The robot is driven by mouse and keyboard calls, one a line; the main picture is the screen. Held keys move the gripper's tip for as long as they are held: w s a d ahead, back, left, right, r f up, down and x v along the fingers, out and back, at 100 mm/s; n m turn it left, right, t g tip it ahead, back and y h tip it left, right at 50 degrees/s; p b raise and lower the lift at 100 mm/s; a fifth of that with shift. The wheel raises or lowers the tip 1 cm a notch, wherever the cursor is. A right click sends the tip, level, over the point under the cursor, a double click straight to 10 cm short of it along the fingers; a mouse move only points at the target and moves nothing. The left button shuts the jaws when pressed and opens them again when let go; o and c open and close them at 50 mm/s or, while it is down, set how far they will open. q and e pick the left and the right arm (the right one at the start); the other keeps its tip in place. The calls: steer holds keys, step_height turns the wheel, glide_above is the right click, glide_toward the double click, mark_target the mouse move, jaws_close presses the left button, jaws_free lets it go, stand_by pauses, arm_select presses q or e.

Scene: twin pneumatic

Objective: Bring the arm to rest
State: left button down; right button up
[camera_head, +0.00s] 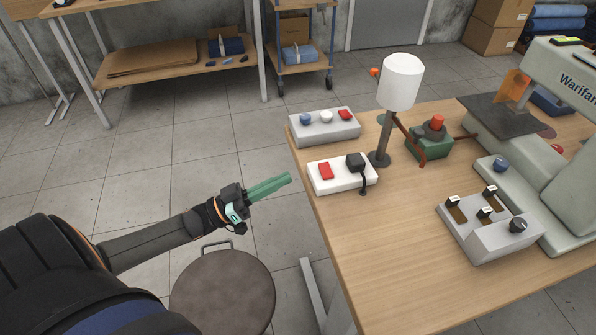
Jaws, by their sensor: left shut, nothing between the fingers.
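My left arm comes in from the left, stretched out over the floor short of the table. My left gripper (288,179) has green fingers that are shut with nothing between them. It points right, toward the table's left edge, and stands apart from the table and everything on it. My right gripper is not in view.
The wooden table (385,265) holds a grey button box (325,127), a white switch box (342,174), a lamp (400,82), a green box with a red button (429,143), a control panel (490,222) and a large machine (575,150). A round stool (222,292) stands below my left gripper.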

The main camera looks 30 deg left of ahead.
arm_select(q)
steer(key=shift+s+a+f, duration=0.15)
steer(key=shift+s+a, duration=0.2)
steer(key=shift+s, duration=0.05)
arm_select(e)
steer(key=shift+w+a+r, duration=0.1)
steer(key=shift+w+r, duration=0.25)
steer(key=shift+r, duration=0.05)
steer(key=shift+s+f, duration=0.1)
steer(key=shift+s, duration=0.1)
